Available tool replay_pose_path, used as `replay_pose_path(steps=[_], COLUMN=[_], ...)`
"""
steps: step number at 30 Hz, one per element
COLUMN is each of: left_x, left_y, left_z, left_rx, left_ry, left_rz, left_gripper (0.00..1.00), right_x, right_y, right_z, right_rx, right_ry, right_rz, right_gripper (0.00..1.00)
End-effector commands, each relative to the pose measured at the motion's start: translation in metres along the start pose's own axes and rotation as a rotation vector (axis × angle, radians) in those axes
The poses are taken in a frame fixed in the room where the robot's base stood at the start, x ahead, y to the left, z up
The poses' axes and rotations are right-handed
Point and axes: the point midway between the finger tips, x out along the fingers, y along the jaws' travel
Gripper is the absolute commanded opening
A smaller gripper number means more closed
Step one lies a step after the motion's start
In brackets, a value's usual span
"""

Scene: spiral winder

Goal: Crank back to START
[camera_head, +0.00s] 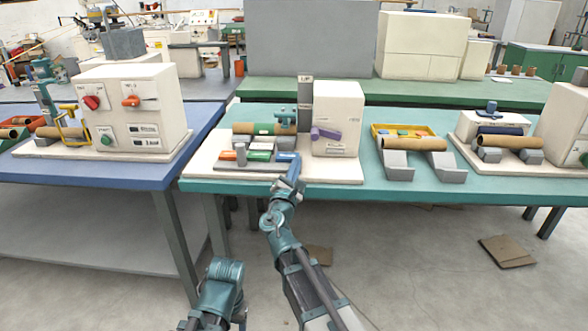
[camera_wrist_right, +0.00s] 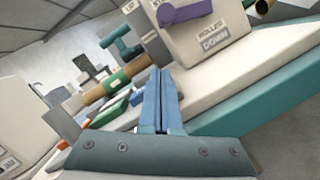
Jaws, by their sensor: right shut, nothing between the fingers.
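The winder on the teal table has a white box (camera_head: 338,112) with a purple lever (camera_head: 326,133) on its front. In the right wrist view the purple lever (camera_wrist_right: 186,12) lies roughly level above a "ROLLER DOWN" label. A teal handle-like part (camera_head: 285,117) sits left of the box, by a brown tube with a green band (camera_wrist_right: 112,84). I cannot tell which part is the crank. A START mark is not readable. My right gripper (camera_head: 289,158) is shut and empty, in front of the winder's left part, apart from the purple lever.
Green and orange blocks lie by the winder's front. A yellow tray (camera_head: 407,130) and a tube on grey supports (camera_head: 397,164) stand to its right. Another machine (camera_head: 132,100) stands on the blue table at left.

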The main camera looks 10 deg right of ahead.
Motion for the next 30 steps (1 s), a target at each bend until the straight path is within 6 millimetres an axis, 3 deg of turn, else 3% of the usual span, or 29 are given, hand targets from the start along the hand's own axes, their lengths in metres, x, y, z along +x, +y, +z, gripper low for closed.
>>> replay_pose_path(steps=[1,7,9,15,30], left_x=[-0.004,-0.012,-0.024,-0.038,-0.041], left_y=[0.000,-0.001,-0.002,-0.003,-0.003], left_z=[0.000,0.001,0.002,0.002,0.003], left_rx=[0.000,-0.001,-0.001,-0.002,-0.001], left_ry=[0.000,0.000,0.000,0.000,0.000], left_rz=[0.001,0.002,0.003,0.005,0.005], left_gripper=[0.66,0.66,0.66,0.66,0.66], right_x=[0.016,0.056,0.055,0.059,0.060], right_y=[0.003,0.002,0.003,0.002,0.000], right_z=[0.000,0.000,0.015,0.033,0.039], right_rx=[0.000,-0.001,0.000,-0.001,0.000], right_ry=[-0.001,0.000,-0.001,0.000,0.001], right_rz=[-0.001,-0.001,-0.001,0.000,0.001], right_gripper=[0.00,0.00,0.00,0.00,0.00])
